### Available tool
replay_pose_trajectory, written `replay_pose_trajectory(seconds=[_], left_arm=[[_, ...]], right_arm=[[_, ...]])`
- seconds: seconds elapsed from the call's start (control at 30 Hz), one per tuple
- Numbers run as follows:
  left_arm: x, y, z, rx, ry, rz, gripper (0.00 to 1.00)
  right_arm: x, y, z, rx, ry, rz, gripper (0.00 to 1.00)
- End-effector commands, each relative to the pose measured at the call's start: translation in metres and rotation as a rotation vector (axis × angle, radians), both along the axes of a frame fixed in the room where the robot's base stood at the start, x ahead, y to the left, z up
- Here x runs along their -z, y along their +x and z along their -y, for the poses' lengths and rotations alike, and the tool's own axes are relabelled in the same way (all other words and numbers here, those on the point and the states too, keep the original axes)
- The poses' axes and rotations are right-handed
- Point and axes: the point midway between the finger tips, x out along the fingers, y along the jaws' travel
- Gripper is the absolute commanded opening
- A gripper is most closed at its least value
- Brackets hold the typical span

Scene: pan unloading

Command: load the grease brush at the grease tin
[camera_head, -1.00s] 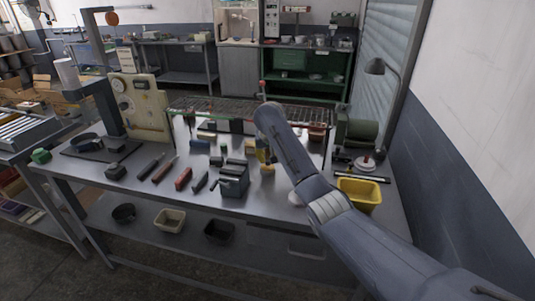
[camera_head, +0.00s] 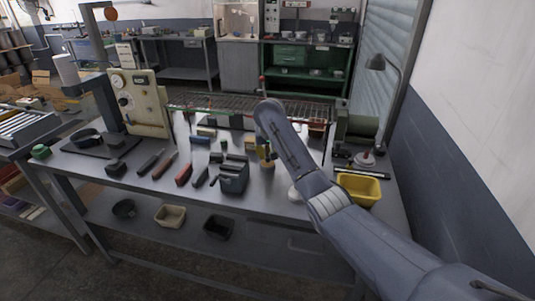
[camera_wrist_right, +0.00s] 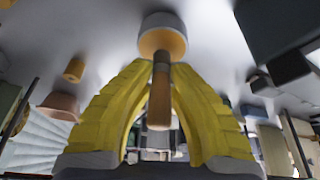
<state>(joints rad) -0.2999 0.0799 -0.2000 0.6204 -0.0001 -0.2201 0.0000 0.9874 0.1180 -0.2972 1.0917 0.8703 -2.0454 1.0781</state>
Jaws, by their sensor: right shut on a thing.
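My right gripper (camera_wrist_right: 157,120) has yellow ribbed fingers, shut on the wooden handle of the grease brush (camera_wrist_right: 160,95). In the head view my right gripper (camera_head: 266,153) points down at the workbench right of the vise, small and partly hidden by my arm. My left gripper is not in view.
A wire rack (camera_head: 225,103) runs along the back. A yellow bin (camera_head: 360,190) and a lamp (camera_head: 376,62) stand at the right. Bare bench lies at the front.

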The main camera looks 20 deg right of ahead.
Motion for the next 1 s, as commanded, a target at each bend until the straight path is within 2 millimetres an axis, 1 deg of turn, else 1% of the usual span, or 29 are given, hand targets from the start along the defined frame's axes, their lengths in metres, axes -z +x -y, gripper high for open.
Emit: replay_pose_trajectory(seconds=[1.0], left_arm=[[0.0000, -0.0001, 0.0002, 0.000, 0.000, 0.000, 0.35]], right_arm=[[0.0101, -0.0001, -0.0001, -0.001, -0.001, -0.001, 0.00]])
